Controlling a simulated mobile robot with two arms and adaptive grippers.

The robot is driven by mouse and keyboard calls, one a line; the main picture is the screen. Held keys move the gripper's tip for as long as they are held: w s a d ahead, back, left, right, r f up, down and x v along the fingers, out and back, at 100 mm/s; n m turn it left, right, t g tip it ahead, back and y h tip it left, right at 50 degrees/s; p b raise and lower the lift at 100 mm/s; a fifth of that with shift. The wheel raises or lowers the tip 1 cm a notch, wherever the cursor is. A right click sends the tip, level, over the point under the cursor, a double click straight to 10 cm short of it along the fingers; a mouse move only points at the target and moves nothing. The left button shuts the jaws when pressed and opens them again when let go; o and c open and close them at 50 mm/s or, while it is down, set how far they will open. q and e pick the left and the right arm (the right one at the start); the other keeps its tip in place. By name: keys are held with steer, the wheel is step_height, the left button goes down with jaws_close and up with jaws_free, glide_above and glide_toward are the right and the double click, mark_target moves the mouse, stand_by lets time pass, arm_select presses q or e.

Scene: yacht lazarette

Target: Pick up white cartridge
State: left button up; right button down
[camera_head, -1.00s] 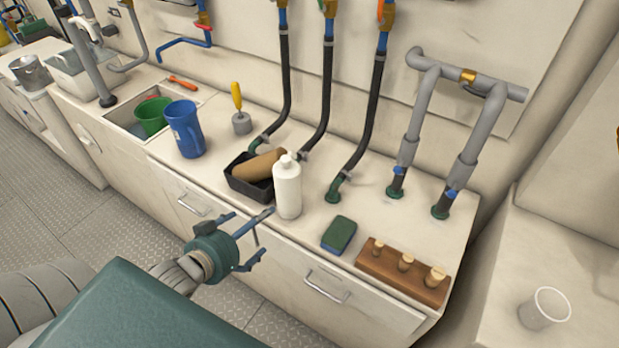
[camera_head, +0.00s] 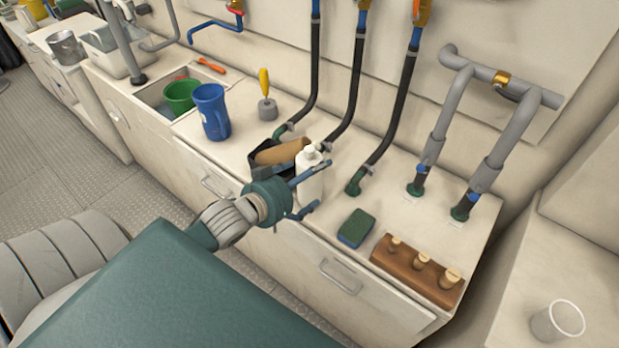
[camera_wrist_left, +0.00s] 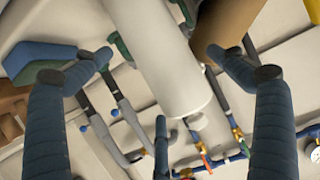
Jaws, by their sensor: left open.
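The white cartridge (camera_head: 310,180) is an upright white bottle-like cylinder with a narrow cap, standing on the counter in the head view. My left gripper (camera_head: 308,190) is at the cartridge, with its fingers open on either side and partly covering its lower body. In the left wrist view the cartridge (camera_wrist_left: 165,55) fills the upper middle, between the spread blue fingers of my left gripper (camera_wrist_left: 165,85). I cannot tell whether any finger touches it. My right gripper is not in view.
A green-blue sponge (camera_head: 356,229) and a wooden block with pegs (camera_head: 415,272) lie to the right. A blue jug (camera_head: 211,112) stands left. Black hoses (camera_head: 395,110) rise behind.

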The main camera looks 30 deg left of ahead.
arm_select(q)
steer(key=x, duration=0.2)
steer(key=shift+w+f, duration=0.15)
steer(key=shift+w, duration=0.15)
steer(key=c, duration=1.4)
